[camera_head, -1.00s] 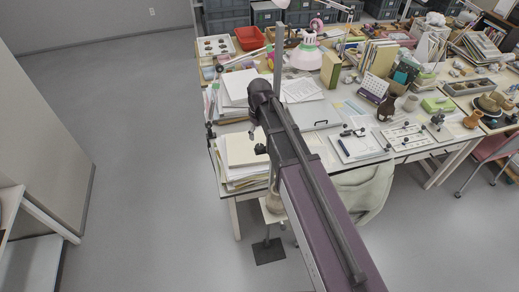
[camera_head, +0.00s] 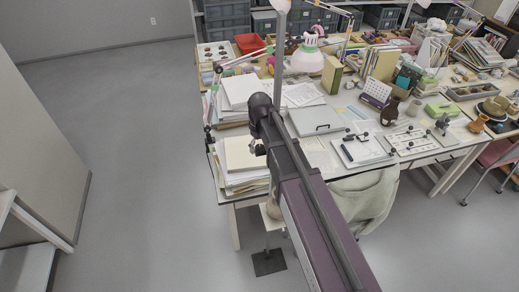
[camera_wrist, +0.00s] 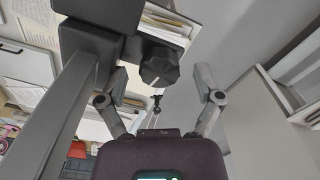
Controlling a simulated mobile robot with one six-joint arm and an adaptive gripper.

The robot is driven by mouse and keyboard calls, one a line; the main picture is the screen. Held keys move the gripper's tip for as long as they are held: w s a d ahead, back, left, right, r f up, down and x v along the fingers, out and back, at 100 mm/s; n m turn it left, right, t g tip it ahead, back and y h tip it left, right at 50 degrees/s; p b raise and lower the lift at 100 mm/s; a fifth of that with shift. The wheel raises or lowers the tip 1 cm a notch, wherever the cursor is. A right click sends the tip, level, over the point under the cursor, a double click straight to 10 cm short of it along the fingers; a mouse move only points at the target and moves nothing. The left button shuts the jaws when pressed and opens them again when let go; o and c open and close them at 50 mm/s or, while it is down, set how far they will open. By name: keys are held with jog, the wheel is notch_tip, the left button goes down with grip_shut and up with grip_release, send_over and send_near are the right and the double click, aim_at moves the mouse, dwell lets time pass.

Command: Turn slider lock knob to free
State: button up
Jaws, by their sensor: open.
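The dark faceted lock knob (camera_wrist: 158,72) shows in the wrist view, on the right of a dark slider block (camera_wrist: 100,38). A long grey bar (camera_wrist: 62,125) runs down from the block's left. My gripper (camera_wrist: 160,90) is open, with one grey finger on each side of the knob's position in the picture. Nothing is held between the fingers. I cannot tell how far the tips are from the knob. In the head view, the gripper is not clearly visible, and I cannot make out the knob for certain near the dark arm head by the pole (camera_head: 278,75).
A dark stand base (camera_head: 269,262) is on the floor. The floor at left is clear up to a pale cabinet (camera_head: 40,160).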

jog(key=shift+f, duration=0.1)
dwell(0.3)
jog(key=c, duration=1.2)
jog(key=shift+o, duration=0.2)
jog(key=shift+n, duration=1.5)
jog(key=o, duration=1.2)
jog(key=shift+c, duration=0.2)
jog(key=shift+m, duration=0.3)
